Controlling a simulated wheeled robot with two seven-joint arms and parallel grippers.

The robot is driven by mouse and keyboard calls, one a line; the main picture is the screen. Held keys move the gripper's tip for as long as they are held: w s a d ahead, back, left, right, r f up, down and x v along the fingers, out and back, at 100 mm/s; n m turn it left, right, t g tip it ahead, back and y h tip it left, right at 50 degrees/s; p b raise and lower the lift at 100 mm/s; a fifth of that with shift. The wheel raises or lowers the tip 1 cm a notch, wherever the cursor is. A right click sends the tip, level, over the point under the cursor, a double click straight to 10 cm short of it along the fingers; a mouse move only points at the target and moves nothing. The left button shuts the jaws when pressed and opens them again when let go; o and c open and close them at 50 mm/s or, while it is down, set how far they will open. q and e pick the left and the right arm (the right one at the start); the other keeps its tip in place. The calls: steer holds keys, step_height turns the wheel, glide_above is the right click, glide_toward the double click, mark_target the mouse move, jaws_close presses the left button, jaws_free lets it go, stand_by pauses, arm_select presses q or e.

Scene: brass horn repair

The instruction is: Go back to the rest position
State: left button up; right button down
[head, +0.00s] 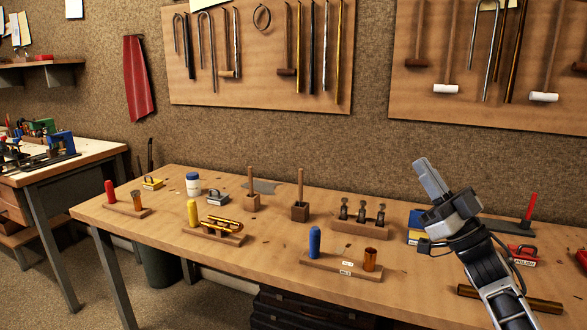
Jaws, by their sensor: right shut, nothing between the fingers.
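My right gripper (431,178) is at the right of the head view, raised over the right part of the wooden workbench (270,262). Its fingers are closed together, point up and to the left, and hold nothing. The gripper is apart from the items on the bench. My left gripper is not in view.
On the bench stand a holder with a blue-handled tool (315,242) and copper cup (370,259), a yellow-handled tool (193,213), a white jar (192,184), and two blocks with upright dowels (300,190). A brass tube (510,299) lies near the right front. Tool boards (258,98) hang behind.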

steer(key=w+d+f+m+t+h, duration=0.2)
steer(key=w+d+f+m+h, duration=0.55)
steer(key=h, duration=0.95)
step_height(320, 180, down, 10)
steer(key=d+g+h, duration=0.3)
steer(key=g, duration=0.3)
steer(key=s+a+f+g+y, duration=0.2)
steer(key=s+a+f, duration=0.4)
steer(key=s+f, duration=0.3)
steer(key=s+a+f+g+y, duration=0.1)
steer(key=s+a+f+y, duration=0.1)
steer(key=s+a+f, duration=0.55)
steer(key=s+a+f+g, duration=0.1)
steer(key=s+a+f, duration=0.2)
steer(key=s, duration=0.7)
steer(key=s+a+f+g+y, duration=0.1)
steer(key=s+a+f+g, duration=0.1)
steer(key=s, duration=0.8)
step_height(320, 180, down, 2)
steer(key=shift+s+a+f, duration=0.1)
steer(key=shift+s+a, duration=0.25)
steer(key=shift+a, duration=0.1)
